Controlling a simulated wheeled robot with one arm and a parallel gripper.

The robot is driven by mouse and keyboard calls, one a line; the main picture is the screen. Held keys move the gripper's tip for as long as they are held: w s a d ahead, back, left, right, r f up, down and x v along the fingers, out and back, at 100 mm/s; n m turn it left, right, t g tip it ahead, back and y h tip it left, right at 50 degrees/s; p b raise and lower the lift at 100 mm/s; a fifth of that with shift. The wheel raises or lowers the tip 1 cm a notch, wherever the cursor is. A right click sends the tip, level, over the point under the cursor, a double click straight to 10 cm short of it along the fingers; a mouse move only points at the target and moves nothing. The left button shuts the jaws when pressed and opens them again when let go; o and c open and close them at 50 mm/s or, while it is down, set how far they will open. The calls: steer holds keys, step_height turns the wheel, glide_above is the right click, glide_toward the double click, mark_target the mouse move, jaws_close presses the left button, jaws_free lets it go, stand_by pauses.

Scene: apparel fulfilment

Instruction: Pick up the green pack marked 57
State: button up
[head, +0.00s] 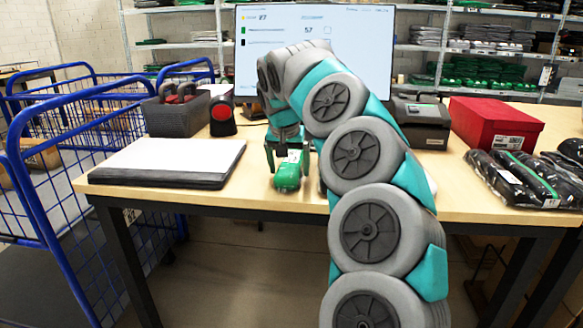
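A green pack (288,178) with a small white label is near the table's front edge, left of the middle in the head view. My gripper (288,165) points down over it, with one dark finger on each side of the pack's upper part. The fingers are close to the pack's sides, but I cannot tell whether they press on it. I also cannot tell whether the pack rests on the table or is slightly above it. The number on the pack is too small to read.
A white-topped dark stack (170,160) lies left on the table (262,200). Behind are a grey toolbox (172,117), a dark-and-red device (222,118) and a screen (300,25). Right are a printer (420,122), red box (492,122) and black packs (515,178). A blue cage cart (60,190) stands left.

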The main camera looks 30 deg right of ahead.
steer(key=c, duration=1.2)
steer(key=shift+r, duration=0.15)
